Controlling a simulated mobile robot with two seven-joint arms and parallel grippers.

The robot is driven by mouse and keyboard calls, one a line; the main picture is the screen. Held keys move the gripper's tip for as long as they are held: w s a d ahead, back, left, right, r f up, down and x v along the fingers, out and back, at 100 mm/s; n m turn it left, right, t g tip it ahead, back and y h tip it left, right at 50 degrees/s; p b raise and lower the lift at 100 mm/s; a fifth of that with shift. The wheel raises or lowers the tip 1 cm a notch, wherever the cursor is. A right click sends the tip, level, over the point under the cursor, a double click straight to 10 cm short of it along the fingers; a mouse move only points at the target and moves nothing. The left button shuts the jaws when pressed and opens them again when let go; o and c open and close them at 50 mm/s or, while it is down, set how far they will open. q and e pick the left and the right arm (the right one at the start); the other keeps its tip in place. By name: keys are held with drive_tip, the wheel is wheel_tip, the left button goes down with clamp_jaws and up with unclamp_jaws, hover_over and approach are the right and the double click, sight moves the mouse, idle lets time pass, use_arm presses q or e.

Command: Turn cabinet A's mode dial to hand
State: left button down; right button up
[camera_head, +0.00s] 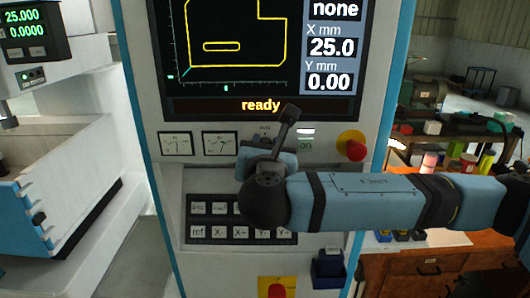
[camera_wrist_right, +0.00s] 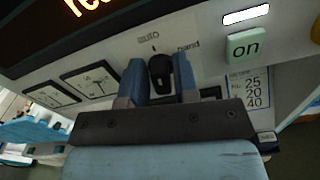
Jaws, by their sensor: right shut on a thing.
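The control cabinet (camera_head: 172,200) stands upright in front of me, white with blue edges; no letter A shows on it. Its black mode dial (camera_wrist_right: 161,76) sits between the blue fingers of my right gripper (camera_wrist_right: 161,88) in the right wrist view, with a finger on each side. The label "auto" (camera_wrist_right: 149,38) is above the dial and "hand" (camera_wrist_right: 188,46) is to its upper right. The dial's exact pointing is hard to tell. In the head view my right gripper (camera_head: 257,150) is at the panel and mostly hides the dial. My left gripper is out of view.
A green "on" button (camera_wrist_right: 247,44) and a red knob (camera_head: 356,150) are right of the dial. Two gauges (camera_head: 197,144) are to its left. A keypad (camera_head: 212,233) lies below, and the screen (camera_head: 240,40) above reads "ready". A cluttered bench (camera_head: 430,240) stands at right.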

drive_tip(key=m+b, duration=0.2)
drive_tip(key=shift+d+f+m, duration=0.1)
drive_tip(key=shift+f+m, duration=0.2)
drive_tip(key=shift+m, duration=0.1)
drive_tip(key=shift+m+b, duration=0.6)
drive_tip(key=shift+m, duration=0.3)
drive_tip(key=m+b, duration=0.2)
drive_tip(key=m, duration=0.2)
drive_tip(key=shift+d, duration=0.15)
drive_tip(key=shift+m+b, duration=0.45)
drive_tip(key=shift+m, duration=1.15)
drive_tip(key=o, duration=0.7)
drive_tip(key=shift+o, duration=0.2)
